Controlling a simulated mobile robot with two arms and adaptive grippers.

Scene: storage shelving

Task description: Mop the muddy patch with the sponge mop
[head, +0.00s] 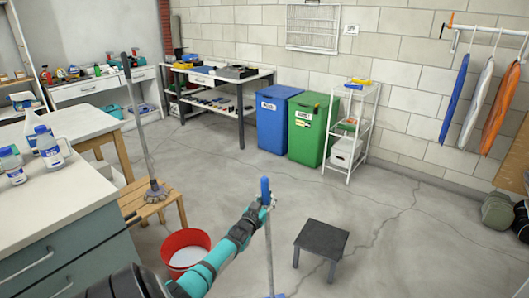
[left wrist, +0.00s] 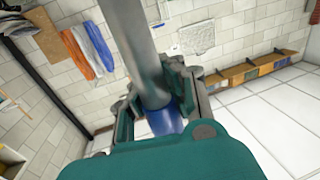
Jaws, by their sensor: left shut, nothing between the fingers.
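A mop with a blue grip (head: 265,188) and a pale pole (head: 269,250) stands nearly upright. A bit of blue at its foot is cut off by the bottom edge. My left gripper (head: 264,203) is at the top of this pole, just below the grip end. In the left wrist view the grey pole (left wrist: 130,45) and blue grip (left wrist: 165,118) pass right by the fingers of my left gripper (left wrist: 160,105). The fingers are shut, with nothing held between them. My right gripper is not in view. No muddy patch can be made out on the floor.
A red bucket (head: 186,263) stands left of my arm, by a wooden stool (head: 150,207) bearing a grey-headed mop (head: 155,190). A dark stool (head: 321,239) stands right of the pole. Blue (head: 272,125) and green bins (head: 308,135) line the wall. Mid-floor is open.

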